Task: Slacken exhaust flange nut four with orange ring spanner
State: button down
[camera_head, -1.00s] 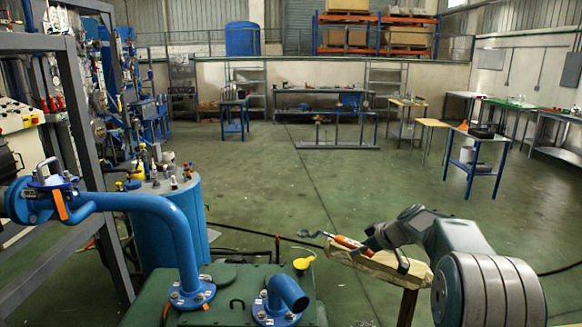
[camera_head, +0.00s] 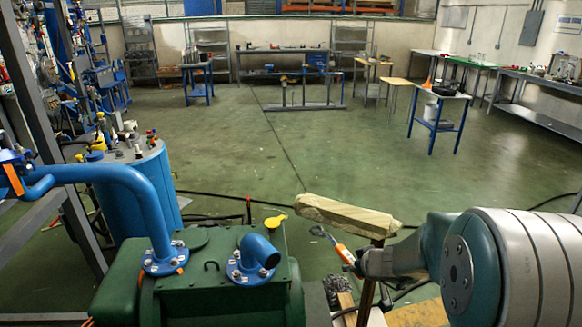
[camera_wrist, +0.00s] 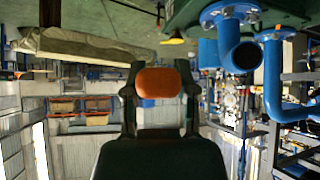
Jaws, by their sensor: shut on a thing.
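My gripper (camera_head: 352,266) is shut on the orange ring spanner (camera_head: 342,250), right of the green pump. The spanner's metal ring head (camera_head: 317,231) points up and left, clear of any nut. In the wrist view, the orange handle (camera_wrist: 158,83) shows between the dark fingers of my gripper (camera_wrist: 160,92); the ring head is hidden there. Two blue pipe flanges with nuts sit on the pump: one under the long pipe (camera_head: 165,258), one under the short elbow (camera_head: 250,268). The elbow also shows in the wrist view (camera_wrist: 240,50). I cannot tell which nut is number four.
The green pump (camera_head: 205,300) stands at front centre, a blue tank (camera_head: 150,195) behind it. A pale wooden beam (camera_head: 345,215) on a post lies close to the spanner. A yellow cap-like part (camera_head: 274,221) sits near the pump's back edge. Floor behind is open.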

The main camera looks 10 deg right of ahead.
jog(key=w+a+f, duration=0.2)
jog(key=a, duration=0.2)
jog(key=w+a+f+n, duration=0.1)
jog(key=w+a+f, duration=0.1)
jog(key=a, duration=0.3)
jog(key=w+a+f+y, duration=0.1)
jog(key=w+a+f, duration=0.1)
jog(key=w+a, duration=0.2)
jog(key=shift+a+f+n, duration=0.3)
jog(key=shift+a+n, duration=0.1)
jog(key=shift+a, duration=0.15)
jog(key=shift+s+f, duration=0.1)
jog(key=shift+f, duration=1.8)
jog(key=shift+d+f, duration=0.1)
jog(key=shift+f, duration=1.65)
jog(key=shift+w+d+n+g+y, duration=0.3)
jog(key=shift+w+d+n+y, duration=0.1)
jog(key=shift+d, duration=0.2)
jog(key=shift+w+d+n+g+y, duration=0.3)
jog(key=shift+d+n, duration=0.1)
jog(key=shift+d, duration=0.2)
